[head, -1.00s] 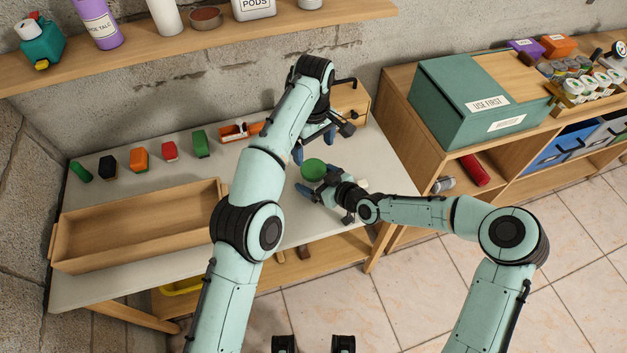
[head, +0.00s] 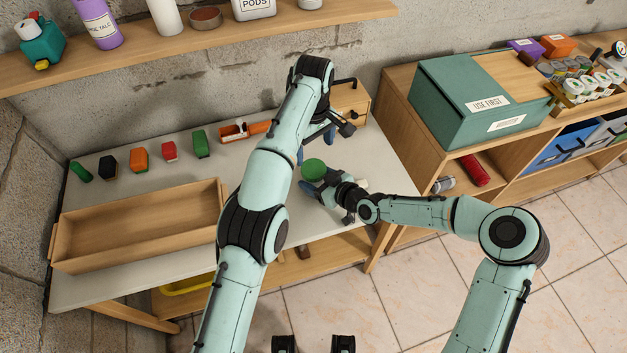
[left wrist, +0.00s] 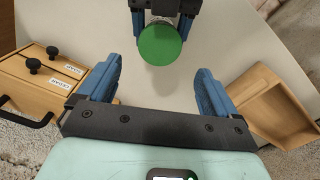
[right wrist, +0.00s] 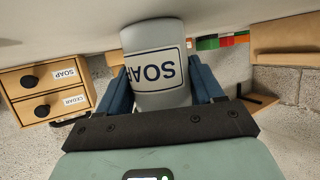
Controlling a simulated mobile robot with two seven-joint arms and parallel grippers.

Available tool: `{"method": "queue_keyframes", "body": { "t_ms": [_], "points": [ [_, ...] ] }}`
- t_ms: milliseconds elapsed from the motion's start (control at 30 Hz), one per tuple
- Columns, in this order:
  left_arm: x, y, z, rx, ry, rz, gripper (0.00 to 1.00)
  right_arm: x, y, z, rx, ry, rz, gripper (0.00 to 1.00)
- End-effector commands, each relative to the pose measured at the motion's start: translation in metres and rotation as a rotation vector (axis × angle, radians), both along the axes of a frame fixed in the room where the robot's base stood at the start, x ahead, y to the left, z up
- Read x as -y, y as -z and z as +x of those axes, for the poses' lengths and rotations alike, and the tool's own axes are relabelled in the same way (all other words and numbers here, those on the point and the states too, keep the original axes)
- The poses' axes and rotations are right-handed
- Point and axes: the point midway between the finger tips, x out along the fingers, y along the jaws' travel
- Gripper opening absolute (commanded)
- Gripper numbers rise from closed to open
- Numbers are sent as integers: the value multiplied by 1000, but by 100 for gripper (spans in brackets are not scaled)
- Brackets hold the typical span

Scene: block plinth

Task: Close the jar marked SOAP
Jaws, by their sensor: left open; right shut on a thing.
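The SOAP jar (right wrist: 158,95) is pale grey with a framed label and stands upright on the table. My right gripper (head: 322,186) is shut around its body from the side. A round green lid (head: 313,168) lies flat over the jar's mouth; it also shows in the left wrist view (left wrist: 160,44). I cannot tell how tightly it sits. My left gripper (head: 316,146) is open and empty beside the lid, its fingers apart from it; in the left wrist view both fingertips (left wrist: 157,85) point toward the lid.
A small drawer box (head: 350,104) stands close behind my left gripper. An open wooden tray (head: 140,262) lies at the table's left. Several coloured blocks (head: 139,159) stand in a row behind it. A shelf unit (head: 398,130) is at the right. The table's front edge is near.

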Motion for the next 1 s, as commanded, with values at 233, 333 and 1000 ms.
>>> {"method": "queue_keyframes", "body": {
  "t_ms": [233,333,1000],
  "points": [
    [0,0,0,0,1,0,92,0,-1,0,2,0,1,0],
    [0,3,0,-1,1,0,92,0,-1,0,2,0,1,0],
    [0,78,0,-1,1,0,92,0,-1,0,2,0,1,0]
  ]
}}
